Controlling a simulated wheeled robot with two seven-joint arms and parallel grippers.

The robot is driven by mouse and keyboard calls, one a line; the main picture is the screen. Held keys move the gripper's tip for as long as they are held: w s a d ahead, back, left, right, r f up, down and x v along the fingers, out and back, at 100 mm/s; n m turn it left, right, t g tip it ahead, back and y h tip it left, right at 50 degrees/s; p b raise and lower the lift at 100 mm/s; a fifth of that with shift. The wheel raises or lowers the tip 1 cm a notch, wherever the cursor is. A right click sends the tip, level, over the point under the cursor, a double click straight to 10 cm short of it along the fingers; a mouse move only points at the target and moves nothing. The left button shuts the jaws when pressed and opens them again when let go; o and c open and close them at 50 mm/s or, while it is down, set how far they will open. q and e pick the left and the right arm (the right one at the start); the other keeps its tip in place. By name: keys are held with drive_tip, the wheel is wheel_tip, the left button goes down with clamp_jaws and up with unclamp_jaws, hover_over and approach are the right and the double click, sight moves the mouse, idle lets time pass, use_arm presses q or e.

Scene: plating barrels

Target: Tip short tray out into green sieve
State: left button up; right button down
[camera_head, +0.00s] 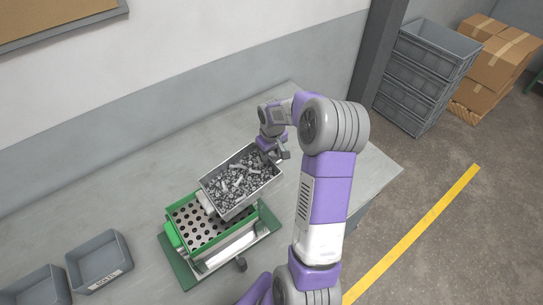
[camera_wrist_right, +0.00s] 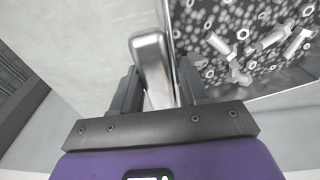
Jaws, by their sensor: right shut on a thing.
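The short tray (camera_head: 226,209) is a grey metal tray full of small metal bolts and nuts. It is held in the air over the right part of the green sieve (camera_head: 169,236) and hides some of it. The tray looks only slightly tilted, with its load inside. My right gripper (camera_head: 277,152) is shut on the tray's handle at its far right end. In the right wrist view the gripper (camera_wrist_right: 153,85) has the metal handle (camera_wrist_right: 151,62) between its fingers, and the tray's contents show at upper right. The sieve's perforated bottom shows bare where visible. My left gripper is not in view.
The sieve sits on a green-based stand (camera_head: 176,262) with a dark knob (camera_head: 241,264) in front. Two grey bins (camera_head: 101,262) (camera_head: 43,287) stand at left on the grey table (camera_head: 120,190). Stacked crates (camera_head: 419,78) and cardboard boxes (camera_head: 487,70) stand on the floor at right.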

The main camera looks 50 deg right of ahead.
drive_tip(key=shift+w+a+r+h+b, duration=0.1)
drive_tip(key=shift+r+h+b, duration=0.3)
drive_tip(key=shift+r, duration=0.25)
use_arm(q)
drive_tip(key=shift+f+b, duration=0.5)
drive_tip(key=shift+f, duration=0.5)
use_arm(e)
drive_tip(key=shift+h, duration=0.9)
drive_tip(key=shift+w+v, duration=0.2)
drive_tip(key=shift+v, duration=0.8)
drive_tip(key=shift+w+v, duration=0.15)
drive_tip(key=shift+v, duration=0.85)
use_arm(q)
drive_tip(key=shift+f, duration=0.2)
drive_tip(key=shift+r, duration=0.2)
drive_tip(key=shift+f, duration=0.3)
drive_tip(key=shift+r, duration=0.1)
use_arm(e)
drive_tip(key=w+a+r+g+h, duration=0.2)
drive_tip(key=w+a+r+h, duration=0.1)
drive_tip(key=a+r+h, duration=0.6)
drive_tip(key=a+r, duration=0.3)
drive_tip(key=a, duration=0.2)
drive_tip(key=shift+w+a+r+n+g, duration=0.15)
drive_tip(key=shift+r+n+g, duration=0.15)
drive_tip(key=shift+r+n, duration=0.1)
